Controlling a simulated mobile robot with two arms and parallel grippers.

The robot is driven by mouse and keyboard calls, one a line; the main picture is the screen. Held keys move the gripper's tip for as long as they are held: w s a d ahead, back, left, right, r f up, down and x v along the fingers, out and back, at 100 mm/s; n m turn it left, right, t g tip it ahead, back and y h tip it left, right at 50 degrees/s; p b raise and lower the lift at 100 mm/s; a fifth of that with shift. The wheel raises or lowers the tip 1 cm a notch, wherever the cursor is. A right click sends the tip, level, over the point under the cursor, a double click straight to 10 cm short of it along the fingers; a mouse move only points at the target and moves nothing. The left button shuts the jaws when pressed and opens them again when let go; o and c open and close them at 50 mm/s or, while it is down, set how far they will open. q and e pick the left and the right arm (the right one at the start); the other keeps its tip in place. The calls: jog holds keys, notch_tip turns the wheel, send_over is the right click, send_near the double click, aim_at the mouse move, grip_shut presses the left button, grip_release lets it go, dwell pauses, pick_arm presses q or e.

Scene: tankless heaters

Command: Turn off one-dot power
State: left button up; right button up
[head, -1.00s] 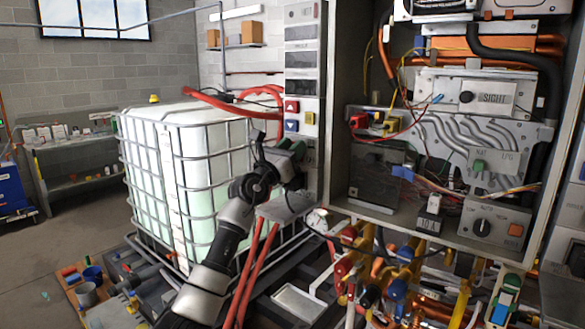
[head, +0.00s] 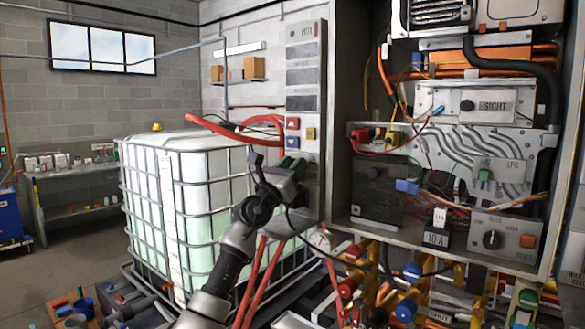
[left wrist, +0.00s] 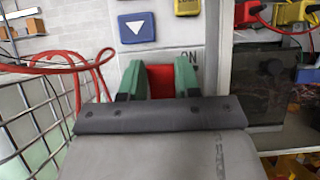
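A tall light-grey control panel (head: 305,60) stands beside the open cabinet. In the left wrist view, a red switch or block (left wrist: 160,80) is on this panel, below and left of the printed letters "ON". My left gripper (left wrist: 159,76) has green fingertips set apart, one on each side of the red piece. I cannot tell whether they touch it. In the head view, my left gripper (head: 292,166) is at the panel's lower part and hides the red piece. I make out no one-dot mark. My right gripper is not in view.
Above the gripper are a red up-arrow button (head: 292,122), a yellow button (head: 311,133) and a blue down-arrow button (left wrist: 136,27). Red hoses (head: 250,128) and a caged white tank (head: 200,190) are to the left. The wired cabinet (head: 340,100) is to the right.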

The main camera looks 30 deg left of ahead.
pick_arm(q)
jog(key=o, duration=0.4)
jog(key=shift+y, duration=0.3)
jog(key=shift+s+f, duration=0.4)
jog(key=shift+s, duration=0.05)
jog(key=b+v, duration=0.1)
jog(key=v, duration=0.8)
jog(key=shift+s+a+b, duration=0.15)
jog(key=shift+s+b, duration=0.15)
jog(key=shift+s, duration=0.05)
jog(key=shift+f, duration=0.1)
